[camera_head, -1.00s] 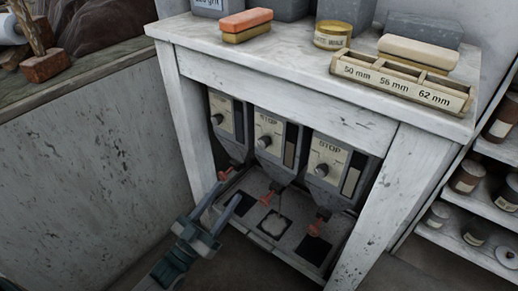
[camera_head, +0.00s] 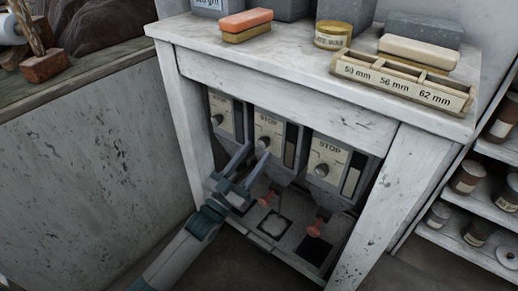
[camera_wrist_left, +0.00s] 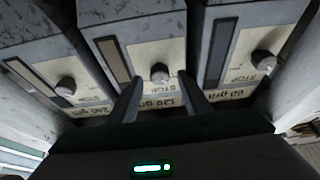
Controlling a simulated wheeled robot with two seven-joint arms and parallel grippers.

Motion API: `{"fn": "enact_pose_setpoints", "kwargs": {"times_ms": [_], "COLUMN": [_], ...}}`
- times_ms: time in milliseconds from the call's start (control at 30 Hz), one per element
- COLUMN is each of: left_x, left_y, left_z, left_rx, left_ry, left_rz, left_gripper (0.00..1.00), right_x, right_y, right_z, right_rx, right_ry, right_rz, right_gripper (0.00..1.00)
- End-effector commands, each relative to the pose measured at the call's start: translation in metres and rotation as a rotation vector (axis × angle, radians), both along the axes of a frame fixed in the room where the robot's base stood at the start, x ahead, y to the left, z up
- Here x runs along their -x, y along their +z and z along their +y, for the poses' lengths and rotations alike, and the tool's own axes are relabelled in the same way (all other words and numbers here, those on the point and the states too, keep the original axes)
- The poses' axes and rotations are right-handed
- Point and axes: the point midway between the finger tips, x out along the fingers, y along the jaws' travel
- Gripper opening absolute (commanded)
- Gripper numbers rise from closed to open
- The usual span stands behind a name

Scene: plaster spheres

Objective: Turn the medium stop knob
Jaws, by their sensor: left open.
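Three grey dispensers with cream STOP plates hang under the white bench, each with a round knob. The middle dispenser's stop knob (camera_head: 263,142) is partly behind my left gripper (camera_head: 256,150). In the left wrist view the middle knob (camera_wrist_left: 159,73) shows just beyond and between the two open fingers, above an upside-down label that seems to read 120 grit. I cannot tell whether the fingertips reach around it. The left dispenser's knob (camera_head: 216,119) and the right dispenser's knob (camera_head: 321,170) stand clear of the gripper. My right gripper is out of view.
The white bench (camera_head: 290,87) has a leg on each side of the dispensers. A grit block, a tin and a labelled tray (camera_head: 402,84) stand on top. Shelves with jars are at right.

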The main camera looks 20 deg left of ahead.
Motion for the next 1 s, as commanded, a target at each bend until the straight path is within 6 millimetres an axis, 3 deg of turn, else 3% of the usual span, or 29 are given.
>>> {"fn": "enact_pose_setpoints", "kwargs": {"times_ms": [200,600,633,800,1000], "left_x": [-0.02,-0.024,-0.024,-0.024,-0.024], "left_y": [0.009,0.01,0.01,0.01,0.01], "left_z": [-0.007,-0.009,-0.009,-0.009,-0.009], "left_rx": [0.0,0.0,0.0,0.0,-0.004], "left_ry": [0.0,0.0,0.0,0.0,0.0], "left_rz": [0.0,0.0,0.0,0.0,-0.002], "left_gripper": [0.44,0.44,0.42,0.04,0.04], "right_x": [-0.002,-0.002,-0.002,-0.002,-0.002], "right_y": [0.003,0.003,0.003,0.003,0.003], "right_z": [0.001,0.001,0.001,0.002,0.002], "right_rx": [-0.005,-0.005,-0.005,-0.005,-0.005], "right_ry": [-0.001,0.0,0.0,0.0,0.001], "right_rz": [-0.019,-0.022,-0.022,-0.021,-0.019], "right_gripper": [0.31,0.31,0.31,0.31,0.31]}}
